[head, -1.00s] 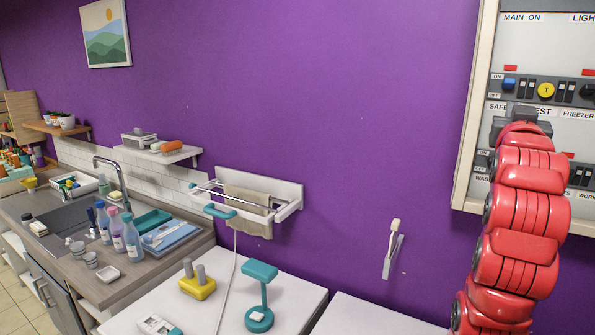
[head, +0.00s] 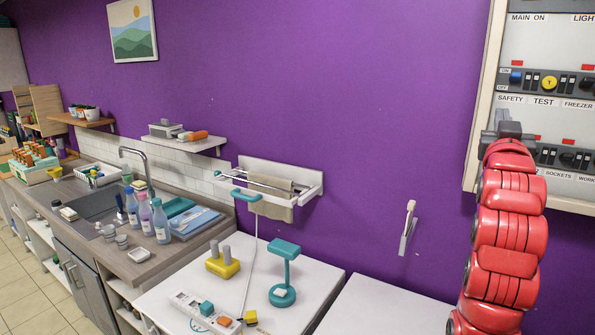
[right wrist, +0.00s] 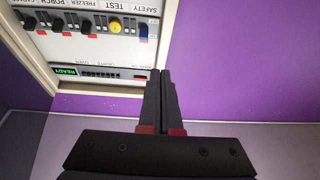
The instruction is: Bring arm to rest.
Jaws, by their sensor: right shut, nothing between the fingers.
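My right arm, with red segments, rises at the right of the head view. Its gripper (head: 507,130) is in front of the lower left part of the breaker panel (head: 532,107). In the right wrist view the two dark fingers (right wrist: 160,100) are together with nothing between them. The panel (right wrist: 90,50) shows there at the upper left, upside down, with a yellow test button (right wrist: 116,25) and a lit green display reading READY (right wrist: 65,72). The fingertips appear beside the panel's frame; I cannot tell whether they touch it. My left gripper is not in view.
A white worktop holds a teal stand (head: 284,272), a yellow block with grey pegs (head: 222,262) and a power strip (head: 203,311). A towel rack (head: 280,178) and a toothbrush holder (head: 408,236) are on the purple wall. A sink counter with bottles (head: 160,220) stands left.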

